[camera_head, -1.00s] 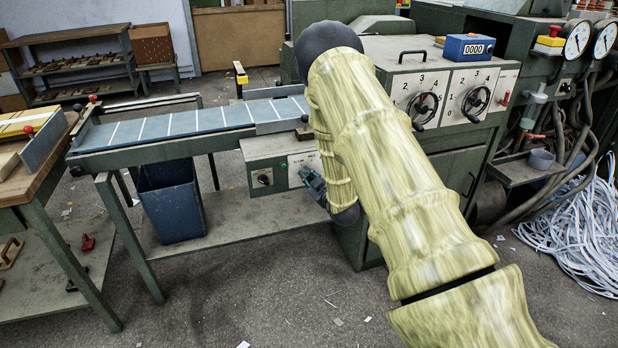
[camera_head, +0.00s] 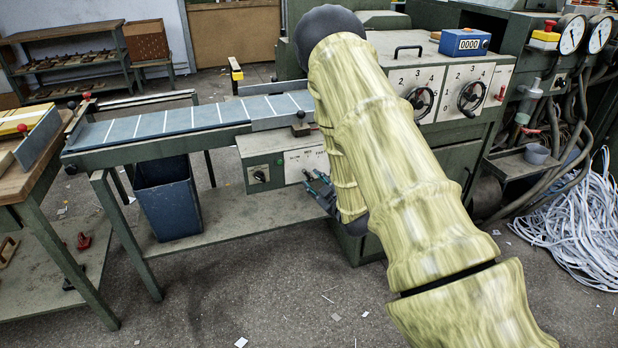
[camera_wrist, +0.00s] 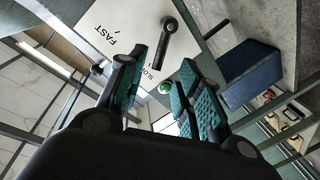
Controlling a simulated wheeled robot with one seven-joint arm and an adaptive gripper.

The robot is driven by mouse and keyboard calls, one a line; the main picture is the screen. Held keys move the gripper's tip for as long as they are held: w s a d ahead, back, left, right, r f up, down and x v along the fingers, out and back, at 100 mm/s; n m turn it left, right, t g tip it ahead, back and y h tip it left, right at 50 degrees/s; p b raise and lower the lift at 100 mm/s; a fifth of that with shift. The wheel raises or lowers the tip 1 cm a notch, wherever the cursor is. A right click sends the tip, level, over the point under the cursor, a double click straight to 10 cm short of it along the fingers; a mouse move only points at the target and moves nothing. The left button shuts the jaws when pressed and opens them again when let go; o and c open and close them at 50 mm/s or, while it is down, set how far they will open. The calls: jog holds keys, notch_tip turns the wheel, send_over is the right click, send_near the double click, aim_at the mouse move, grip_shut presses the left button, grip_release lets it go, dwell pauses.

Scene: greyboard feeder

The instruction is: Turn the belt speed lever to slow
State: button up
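The belt speed lever (camera_wrist: 164,45) is a black bar with a rounded end, on a pale plate (camera_wrist: 120,28) marked FAST and SLOW in the wrist view. It stands just beyond my fingertips, nearer the SLOW word than the FAST word. My gripper (camera_wrist: 166,88) is open, with teal pads apart and nothing between them that I can see held. In the head view my gripper (camera_head: 319,186) is in front of the lower right part of the plate (camera_head: 306,161); the lever itself is hidden there by my arm.
A green button (camera_wrist: 165,88) shows between the fingers in the wrist view. A dark knob (camera_head: 259,176) sits on the grey-green box left of the plate. A blue bin (camera_head: 168,200) stands under the conveyor (camera_head: 180,120). Floor in front is mostly clear.

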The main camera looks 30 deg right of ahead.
jog(key=shift+s+a+r, duration=0.1)
jog(key=shift+s+r, duration=0.05)
jog(key=shift+s, duration=0.95)
jog(key=shift+s+a+r, duration=0.1)
jog(key=shift+s, duration=1)
jog(key=shift+f, duration=0.1)
jog(key=s+a+f+m+g, duration=0.2)
jog(key=s+a+f+g, duration=0.4)
jog(key=s+f, duration=0.4)
jog(key=s+a+f+m+g, duration=0.25)
jog(key=s+a+f, duration=0.55)
jog(key=f, duration=0.4)
jog(key=s+a+f+g, duration=0.2)
jog(key=s+a, duration=0.1)
jog(key=s, duration=0.3)
jog(key=s+a+f+g, duration=0.3)
jog(key=s, duration=0.2)
jog(key=s+a+m+g+y, duration=0.15)
jog(key=s+a+g, duration=0.3)
jog(key=s, duration=0.85)
notch_tip(320, 180, up, 15)
jog(key=t+p, duration=0.1)
jog(key=p, duration=1.5)
jog(key=shift+w+a, duration=0.25)
jog(key=shift+a, duration=0.1)
jog(key=shift+f+m, duration=0.1)
jog(key=shift+m, duration=0.2)
